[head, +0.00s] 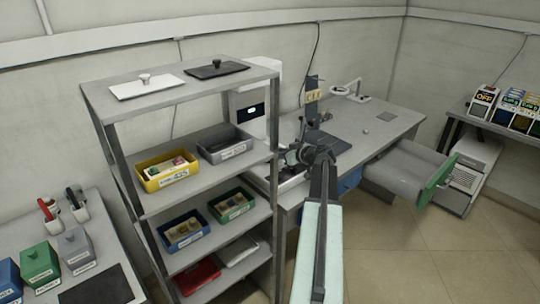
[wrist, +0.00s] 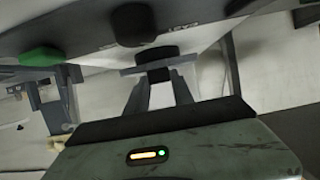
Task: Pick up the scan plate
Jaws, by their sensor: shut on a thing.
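My gripper (head: 316,152) is at the end of my outstretched arm, over the near part of the grey desk (head: 375,122). In the wrist view my gripper (wrist: 158,88) has its two fingers closed on a dark, flat piece (wrist: 190,62) with a dark rounded part above it. I take this piece to be the scan plate, but its full outline and any label are hidden. In the head view my arm and wrist cover most of what is held. I cannot tell whether it is clear of the surface behind it.
A grey rack (head: 180,93) stands left of my arm, with a white knobbed plate (head: 146,87) and a black handled plate (head: 217,70) on top. An open drawer with a green front (head: 437,184) juts out at right. The floor (head: 440,250) there is clear.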

